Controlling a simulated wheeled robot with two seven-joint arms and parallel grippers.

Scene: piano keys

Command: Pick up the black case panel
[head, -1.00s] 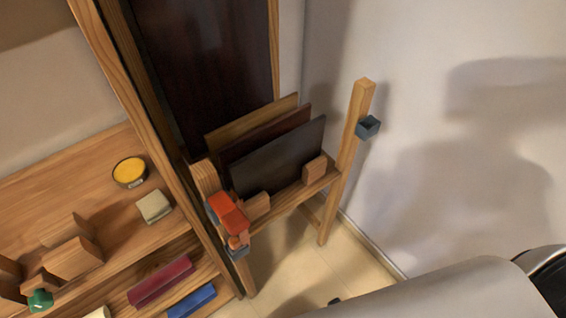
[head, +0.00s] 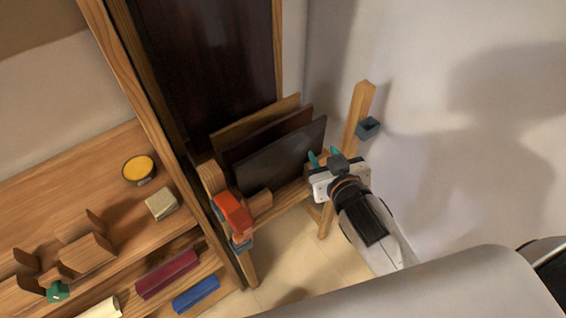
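The black case panel (head: 278,157) is the frontmost of three panels leaning in a wooden rack. A dark reddish-brown panel (head: 238,152) and a lighter brown panel (head: 222,137) stand behind it. My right gripper (head: 324,156) is at the panel's right edge, over the right end of the rack. Its two teal fingertips are apart. I cannot tell whether they touch the panel or straddle its edge. The gripper body hides the right end of the rack's front rail. My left gripper is not in view.
An orange-red clamp (head: 233,215) sits on the rack's left post. The right post (head: 357,115) carries a small blue-grey bracket (head: 368,127). Wooden shelves at left hold a yellow tin (head: 139,169), a pale block (head: 161,204) and coloured bars. The wall is close at right.

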